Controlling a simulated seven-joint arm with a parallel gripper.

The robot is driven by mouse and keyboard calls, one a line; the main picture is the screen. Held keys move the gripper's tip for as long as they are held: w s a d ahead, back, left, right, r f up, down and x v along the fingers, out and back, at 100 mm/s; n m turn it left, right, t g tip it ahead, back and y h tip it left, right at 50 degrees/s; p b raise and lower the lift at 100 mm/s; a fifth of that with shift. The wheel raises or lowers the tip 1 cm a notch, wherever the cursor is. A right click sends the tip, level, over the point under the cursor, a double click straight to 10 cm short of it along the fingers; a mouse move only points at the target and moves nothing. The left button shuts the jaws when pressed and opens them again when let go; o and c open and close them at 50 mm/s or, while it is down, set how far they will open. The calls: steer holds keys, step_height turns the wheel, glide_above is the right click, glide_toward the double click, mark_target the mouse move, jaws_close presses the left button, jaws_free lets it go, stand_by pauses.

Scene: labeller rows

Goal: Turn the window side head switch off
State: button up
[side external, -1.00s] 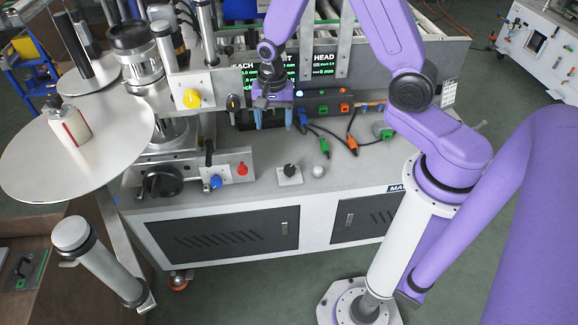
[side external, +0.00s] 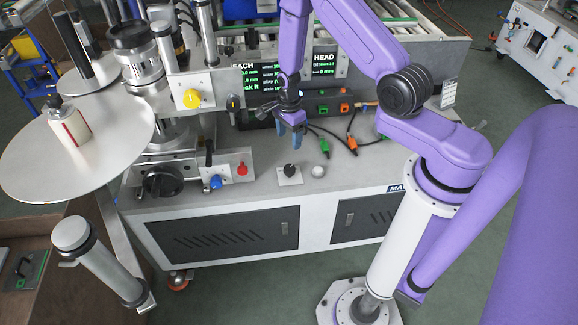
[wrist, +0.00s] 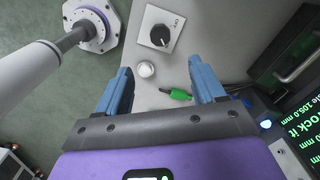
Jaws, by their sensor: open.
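A black rotary knob on a small white plate (side external: 290,174) sits on the grey machine top near its front edge. It also shows in the wrist view (wrist: 160,35), beyond the fingertips, with print on its plate too small to read. I cannot tell from print whether this is the window side head switch. My gripper (side external: 291,140) is open and empty, with blue fingers pointing down, above and a little behind the knob in the picture. In the wrist view the two fingers (wrist: 163,85) are well apart, and the knob lies clear of them.
A pale round button (side external: 318,171) stands right of the knob. A green connector (side external: 324,146) and an orange one lie behind it with cables. A black display (side external: 256,80) with green text and a dark control box (side external: 325,103) stand behind. Red and blue knobs are at left.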

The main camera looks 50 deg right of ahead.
mark_target(289, 168)
steer(key=shift+f, duration=7.1)
steer(key=c, duration=1.1)
